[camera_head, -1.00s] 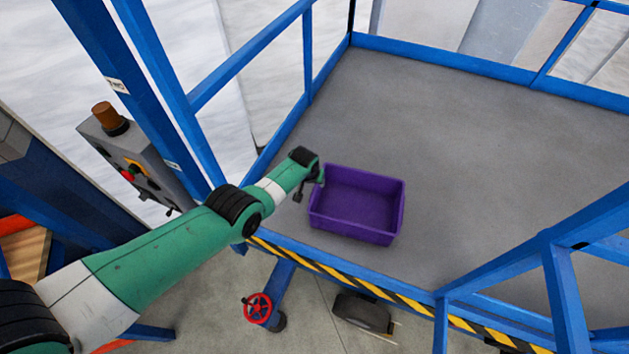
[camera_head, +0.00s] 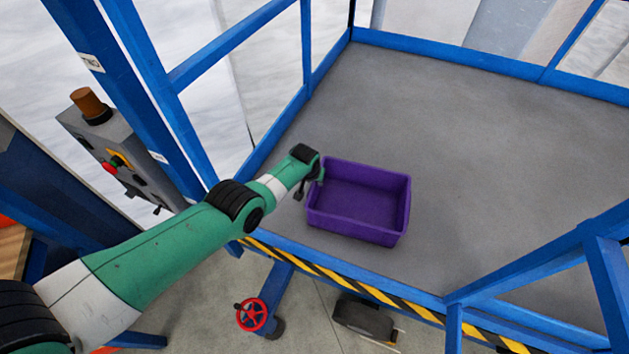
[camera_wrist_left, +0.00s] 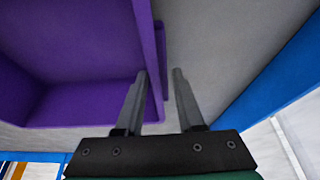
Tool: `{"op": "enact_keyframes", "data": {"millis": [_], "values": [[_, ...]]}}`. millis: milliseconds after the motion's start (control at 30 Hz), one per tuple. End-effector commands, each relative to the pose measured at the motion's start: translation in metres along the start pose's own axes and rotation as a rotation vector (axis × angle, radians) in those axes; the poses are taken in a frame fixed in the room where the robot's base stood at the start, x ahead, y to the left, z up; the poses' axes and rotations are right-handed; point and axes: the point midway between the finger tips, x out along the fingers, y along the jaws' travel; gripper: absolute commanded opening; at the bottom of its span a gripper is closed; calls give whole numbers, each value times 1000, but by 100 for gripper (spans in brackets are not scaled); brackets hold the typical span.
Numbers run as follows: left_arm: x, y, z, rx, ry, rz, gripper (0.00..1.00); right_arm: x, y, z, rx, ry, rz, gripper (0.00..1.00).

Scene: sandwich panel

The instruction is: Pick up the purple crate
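The purple crate (camera_head: 358,203) is an open, empty box on the grey platform floor near its front edge. It also shows at the upper left of the left wrist view (camera_wrist_left: 85,100). My left gripper (camera_head: 312,183) is at the crate's left wall. In the left wrist view its two fingers (camera_wrist_left: 160,78) are spread apart. The crate's purple wall edge lies between or just beyond the fingertips; I cannot tell whether they touch it. My right gripper is not in view.
Blue rails (camera_head: 447,60) frame the grey platform (camera_head: 480,150). A black and yellow striped edge (camera_head: 385,297) runs along the front. A grey control box (camera_head: 110,150) stands at the left. A red handwheel (camera_head: 251,315) is below the edge. The floor right of the crate is clear.

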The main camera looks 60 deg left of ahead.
Motion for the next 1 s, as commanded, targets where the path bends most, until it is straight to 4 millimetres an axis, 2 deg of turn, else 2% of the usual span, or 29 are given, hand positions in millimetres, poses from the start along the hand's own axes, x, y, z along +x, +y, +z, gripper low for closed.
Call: {"op": "enact_keyframes", "data": {"millis": [33, 167, 200, 1000], "values": [[0, 0, 0, 0, 0, 0, 26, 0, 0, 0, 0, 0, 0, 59], [0, 0, 0, 0, 0, 0, 3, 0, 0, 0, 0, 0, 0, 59], [0, 0, 0, 0, 0, 0, 0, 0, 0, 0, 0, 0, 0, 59], [0, 0, 0, 0, 0, 0, 0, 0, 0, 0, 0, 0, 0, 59]]}}
